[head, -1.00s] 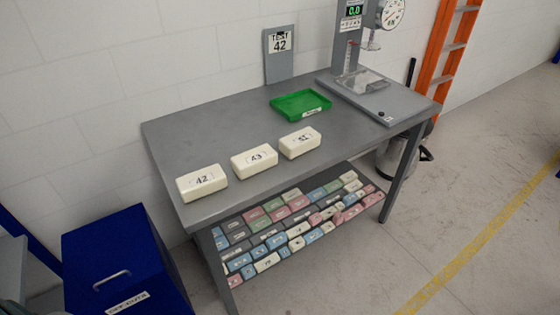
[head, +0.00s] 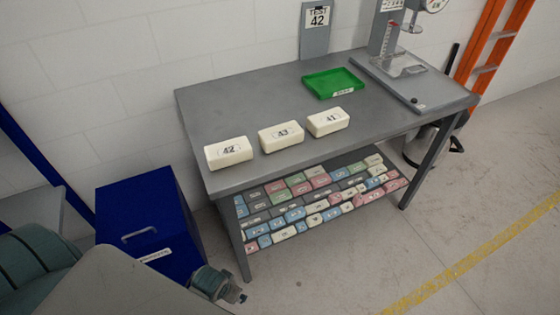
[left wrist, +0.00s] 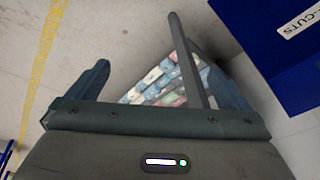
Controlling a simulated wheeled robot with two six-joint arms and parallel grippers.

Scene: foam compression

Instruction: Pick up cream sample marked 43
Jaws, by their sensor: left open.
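The cream sample marked 43 (head: 281,136) lies flat on the grey table near its front edge, its label facing up. It sits between the cream sample marked 42 (head: 229,153) on its left and the cream sample marked 41 (head: 327,122) on its right, apart from both. My left gripper shows in the left wrist view (left wrist: 158,76) with its two fingers spread and nothing between them. It is low, in front of the table's left end, well away from the samples. My right gripper is not in view.
The table (head: 222,108) holds a green tray (head: 333,84) and a press (head: 412,75) at its far right. Coloured blocks (head: 315,205) fill the lower shelf. A blue bin (head: 140,215) stands left of the table. A TEST 42 sign (head: 315,30) stands behind it.

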